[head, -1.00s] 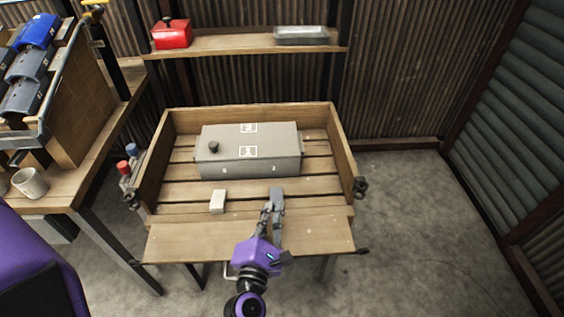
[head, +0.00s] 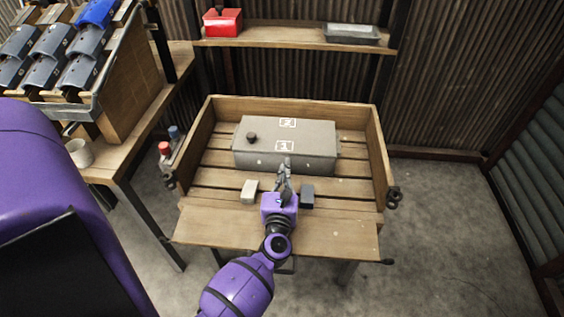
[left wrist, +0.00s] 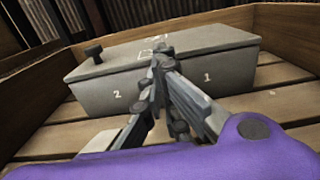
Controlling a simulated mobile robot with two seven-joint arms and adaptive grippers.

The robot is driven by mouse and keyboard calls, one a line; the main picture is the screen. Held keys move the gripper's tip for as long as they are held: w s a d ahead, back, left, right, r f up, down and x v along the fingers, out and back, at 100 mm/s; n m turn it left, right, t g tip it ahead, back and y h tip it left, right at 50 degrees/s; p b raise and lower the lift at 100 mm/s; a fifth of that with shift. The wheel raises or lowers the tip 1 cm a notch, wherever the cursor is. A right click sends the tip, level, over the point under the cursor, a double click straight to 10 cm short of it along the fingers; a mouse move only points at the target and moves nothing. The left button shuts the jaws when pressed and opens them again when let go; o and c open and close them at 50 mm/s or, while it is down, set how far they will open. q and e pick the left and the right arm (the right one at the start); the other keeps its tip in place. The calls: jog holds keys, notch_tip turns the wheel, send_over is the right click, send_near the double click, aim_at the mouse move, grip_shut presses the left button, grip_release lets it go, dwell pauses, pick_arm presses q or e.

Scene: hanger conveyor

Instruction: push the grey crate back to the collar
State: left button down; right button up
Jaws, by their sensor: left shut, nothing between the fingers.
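The grey crate (head: 310,157), a long lidded box with a dark knob and white markings, sits on the slatted floor inside the wooden collar (head: 376,150). Bare slats show at both its ends; its back bottom edge is hidden, so I cannot tell its gap to the back board. My left gripper (head: 285,165) is shut and empty at the middle of the crate's front face. In the left wrist view the fingers (left wrist: 160,65) overlap the front face of the crate (left wrist: 95,95) between the numbers 2 and 1; I cannot tell whether they touch. My right gripper is out of view.
A pale block (head: 249,191) and a dark block (head: 307,195) lie on the slats either side of my left gripper. A shelf (head: 290,36) holds a red box (head: 222,22) and a grey tray (head: 352,34). A side bench with bins and a mug (head: 79,152) stands left.

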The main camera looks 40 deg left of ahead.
aim_at(287, 154)
pick_arm(q)
jog(key=x, duration=0.4)
jog(key=shift+w+a, duration=0.1)
jog(key=b+x, duration=0.2)
jog(key=x, duration=0.3)
jog(key=shift+w+f, duration=0.1)
jog(key=shift+w, duration=0.2)
jog(key=shift+w+a, duration=0.15)
jog(key=shift+a, duration=0.05)
